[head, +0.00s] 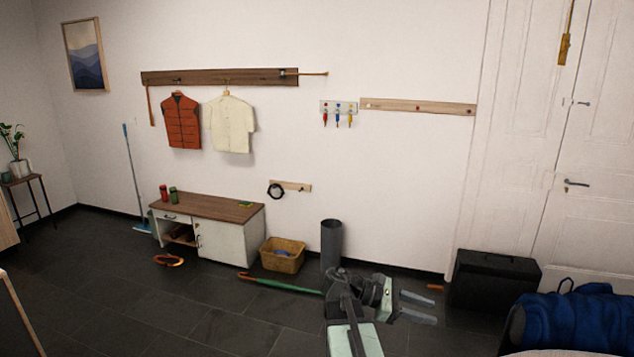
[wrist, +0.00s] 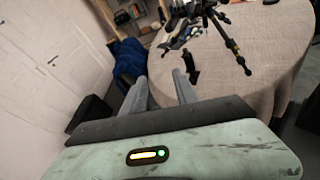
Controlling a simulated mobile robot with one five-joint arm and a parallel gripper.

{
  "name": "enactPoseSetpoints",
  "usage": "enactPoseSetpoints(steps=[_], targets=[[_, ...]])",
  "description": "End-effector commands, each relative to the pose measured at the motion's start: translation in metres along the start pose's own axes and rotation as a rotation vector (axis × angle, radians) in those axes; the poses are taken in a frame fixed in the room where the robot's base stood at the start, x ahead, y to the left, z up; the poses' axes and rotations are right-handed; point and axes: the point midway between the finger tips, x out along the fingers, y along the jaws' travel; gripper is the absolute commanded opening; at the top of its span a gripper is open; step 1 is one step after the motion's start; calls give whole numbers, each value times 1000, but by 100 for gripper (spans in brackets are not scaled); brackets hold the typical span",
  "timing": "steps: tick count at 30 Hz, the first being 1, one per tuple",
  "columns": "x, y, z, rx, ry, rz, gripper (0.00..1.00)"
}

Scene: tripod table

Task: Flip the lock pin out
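A black tripod (wrist: 212,18) is on the round cloth-covered table (wrist: 265,62) in the wrist view, its legs spread and its top cut off by the upper edge. A small dark piece (wrist: 192,68) shows lower on the table, near the right fingertip in the picture; I cannot tell what it is. The lock pin cannot be made out. My gripper (wrist: 160,85) is open and empty, its two grey fingers apart and pointing toward the table, short of the tripod. It also shows in the head view (head: 418,307), low and right of centre; the tripod is not seen there.
A blue bag (head: 578,318) lies at the lower right of the head view, with a black case (head: 495,280) on the floor beside the door. A grey bin (head: 331,245), yellow basket (head: 282,262) and green umbrella (head: 285,285) are near the wall. Dark floor is open at left.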

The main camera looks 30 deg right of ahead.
Motion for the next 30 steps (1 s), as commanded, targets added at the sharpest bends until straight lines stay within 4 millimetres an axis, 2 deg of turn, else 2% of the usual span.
enactPoseSetpoints(steps=[1,5,6,8,9,12,15,18,19,23,30], targets=[[-41,-2,-19,7,95,58,35],[-132,-24,-85,61,373,129,35],[-160,-36,-104,80,463,130,35],[-200,-57,-131,115,600,110,35],[-226,-73,-148,141,691,80,35],[-287,-119,-184,231,913,-71,35],[-330,-158,-212,389,1090,-362,35],[-357,-174,-220,523,1145,-584,35],[-361,-175,-221,556,1145,-622,35],[-361,-173,-222,642,1125,-680,35],[-360,-173,-221,648,1121,-683,35]])
